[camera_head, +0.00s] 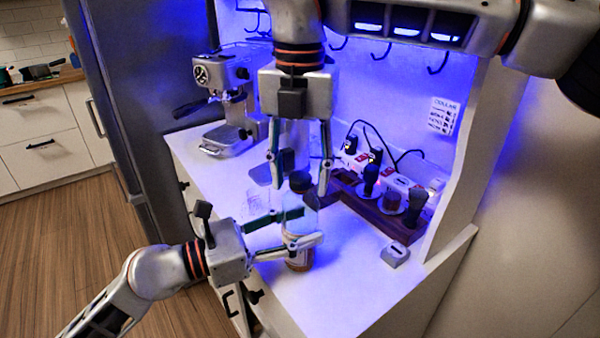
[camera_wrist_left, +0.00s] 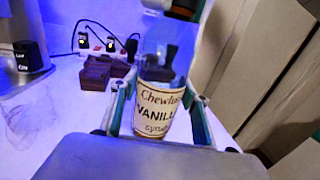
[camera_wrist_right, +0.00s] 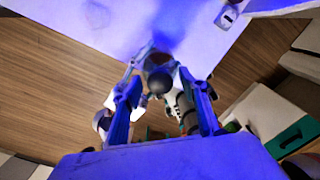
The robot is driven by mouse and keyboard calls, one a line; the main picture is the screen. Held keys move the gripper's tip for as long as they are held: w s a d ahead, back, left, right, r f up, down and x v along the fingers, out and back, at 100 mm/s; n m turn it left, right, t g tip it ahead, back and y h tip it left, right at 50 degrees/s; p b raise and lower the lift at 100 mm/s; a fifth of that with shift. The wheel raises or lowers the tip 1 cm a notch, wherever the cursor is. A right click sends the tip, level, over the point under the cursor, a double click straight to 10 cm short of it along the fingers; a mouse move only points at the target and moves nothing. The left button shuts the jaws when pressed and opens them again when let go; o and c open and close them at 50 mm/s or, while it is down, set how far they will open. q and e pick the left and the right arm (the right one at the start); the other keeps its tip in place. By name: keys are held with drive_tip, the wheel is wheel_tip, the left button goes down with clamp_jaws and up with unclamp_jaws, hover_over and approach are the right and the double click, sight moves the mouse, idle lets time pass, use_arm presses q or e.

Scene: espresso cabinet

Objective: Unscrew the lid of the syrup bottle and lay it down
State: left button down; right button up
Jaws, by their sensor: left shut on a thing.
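The syrup bottle (camera_head: 299,262) stands upright on the white counter, clear with a cream "Vanilla" label (camera_wrist_left: 155,113). Its dark lid (camera_head: 300,181) is on top of the bottle; it also shows in the right wrist view (camera_wrist_right: 160,82). My left gripper (camera_head: 309,227) reaches in from the left and is shut on the bottle's body, with a finger on each side. My right gripper (camera_head: 300,188) points down from above. Its fingers are apart on either side of the lid, with visible gaps between them and it. Whether the lid's thread is engaged cannot be seen.
An espresso machine (camera_head: 225,105) stands at the back left of the counter. A wooden holder (camera_head: 395,229) with several dark-handled tools lies to the right, before a power strip (camera_head: 350,158). A small grey block (camera_head: 395,256) sits near the right edge. The front right counter is clear.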

sight(300, 175)
drive_tip(key=shift+r, duration=2.3)
drive_tip(key=shift+c, duration=0.6)
drive_tip(key=m, duration=0.1)
drive_tip(key=r+m, duration=0.1)
drive_tip(key=m, duration=0.1)
drive_tip(key=shift+r, duration=0.3)
wheel_tip(300, 175, up, 2)
drive_tip(key=m, duration=0.4)
drive_tip(key=shift+m, duration=0.4)
drive_tip(key=shift+f, duration=3.9)
clamp_jaws()
